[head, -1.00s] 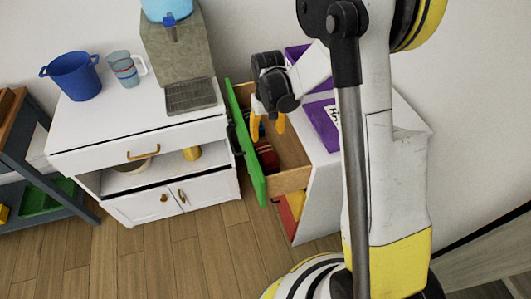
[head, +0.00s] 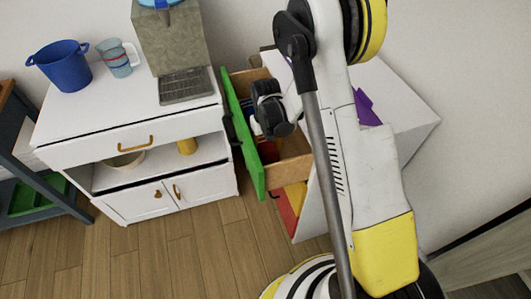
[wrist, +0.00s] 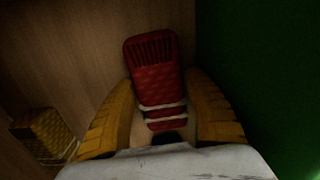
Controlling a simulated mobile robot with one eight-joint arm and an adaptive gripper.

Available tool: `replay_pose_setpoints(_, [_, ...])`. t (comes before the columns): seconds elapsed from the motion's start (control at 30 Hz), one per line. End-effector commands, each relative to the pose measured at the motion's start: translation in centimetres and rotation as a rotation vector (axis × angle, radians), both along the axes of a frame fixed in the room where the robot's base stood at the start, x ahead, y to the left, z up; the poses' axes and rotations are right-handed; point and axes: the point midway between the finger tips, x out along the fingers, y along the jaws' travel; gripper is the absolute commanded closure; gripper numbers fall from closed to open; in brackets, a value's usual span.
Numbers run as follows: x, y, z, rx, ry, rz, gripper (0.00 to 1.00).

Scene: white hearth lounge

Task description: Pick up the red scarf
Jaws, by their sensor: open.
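The red scarf (wrist: 158,65) is a folded bundle with a fringed end and pale bands. It lies on the wooden floor of the open drawer, whose green front (head: 240,135) faces left. In the wrist view the yellow fingers of my gripper (wrist: 159,84) stand open on either side of the scarf. I cannot tell whether they touch it. In the head view my gripper (head: 272,112) reaches down into the drawer, its fingertips hidden. A bit of red shows below it in the drawer.
A yellow textured thing (wrist: 43,130) lies in the drawer, left of my fingers. The green drawer wall (wrist: 260,80) is close on the right. Left of the drawer, a white cabinet (head: 120,108) carries a blue pot (head: 62,68), a mug (head: 117,60) and a dispenser (head: 172,42).

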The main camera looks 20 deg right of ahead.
Motion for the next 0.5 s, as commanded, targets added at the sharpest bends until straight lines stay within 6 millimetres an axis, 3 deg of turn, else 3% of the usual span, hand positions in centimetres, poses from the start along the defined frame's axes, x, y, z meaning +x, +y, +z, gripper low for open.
replay_pose_setpoints(0.07, [0.01, 0.0, -1.13, 0.0, 0.0, 0.0, 0.41])
replay_pose_setpoints(0.27, [-0.01, 0.0, -1.05, 0.0, 0.0, 0.0, 0.41])
replay_pose_setpoints(0.3, [-0.01, 0.0, -1.04, 0.0, 0.0, 0.0, 0.45])
replay_pose_setpoints(0.4, [-0.01, 0.0, -1.03, 0.0, 0.0, 0.0, 0.76])
replay_pose_setpoints(0.5, [-0.01, 0.0, -1.03, 0.0, 0.0, 0.0, 0.79])
